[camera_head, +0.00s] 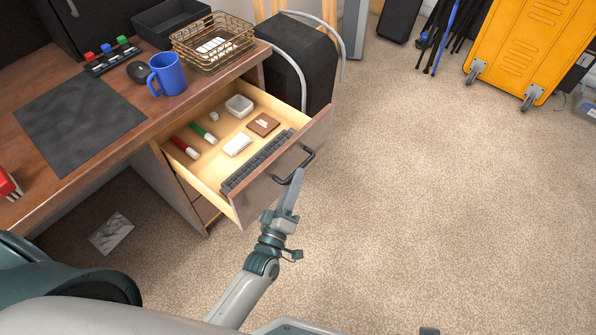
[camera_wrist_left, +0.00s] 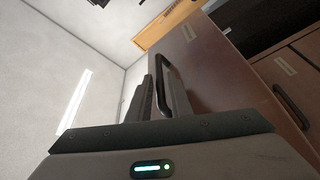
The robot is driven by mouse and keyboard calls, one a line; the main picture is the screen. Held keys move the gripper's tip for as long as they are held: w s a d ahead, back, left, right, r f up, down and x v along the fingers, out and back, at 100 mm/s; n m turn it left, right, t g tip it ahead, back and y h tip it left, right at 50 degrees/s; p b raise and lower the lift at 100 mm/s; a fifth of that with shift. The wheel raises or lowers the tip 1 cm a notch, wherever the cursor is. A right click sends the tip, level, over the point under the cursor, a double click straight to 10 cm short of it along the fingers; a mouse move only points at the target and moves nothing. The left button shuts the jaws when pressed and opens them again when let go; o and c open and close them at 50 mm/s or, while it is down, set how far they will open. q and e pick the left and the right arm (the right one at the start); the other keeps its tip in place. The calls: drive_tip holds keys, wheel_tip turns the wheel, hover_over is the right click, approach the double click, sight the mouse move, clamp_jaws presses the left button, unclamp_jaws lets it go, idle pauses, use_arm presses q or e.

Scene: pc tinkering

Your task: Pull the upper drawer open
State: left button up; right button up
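The upper drawer (camera_head: 234,199) of the wooden desk stands well open, its inside showing. Its dark bar handle (camera_head: 309,156) is on the front panel, and the handle (camera_wrist_left: 163,68) also shows in the left wrist view. My left gripper (camera_head: 297,176) is at the handle's near end, outside the drawer front. In the left wrist view its two fingers (camera_wrist_left: 165,92) stand close together with the handle bar between them, so it looks shut on the handle. The finger contact is partly hidden. My right gripper is not in view.
The drawer holds a keyboard (camera_head: 257,161), red and green markers (camera_head: 203,133) and small boxes. A blue mug (camera_head: 167,74) and a wire basket (camera_head: 213,42) stand on the desk. A black bin-like box (camera_head: 300,70) is behind the drawer. Carpet to the right is clear.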

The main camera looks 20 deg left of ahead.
use_arm(q)
drive_tip(key=v, duration=1.4)
drive_tip(key=shift+b, duration=0.45)
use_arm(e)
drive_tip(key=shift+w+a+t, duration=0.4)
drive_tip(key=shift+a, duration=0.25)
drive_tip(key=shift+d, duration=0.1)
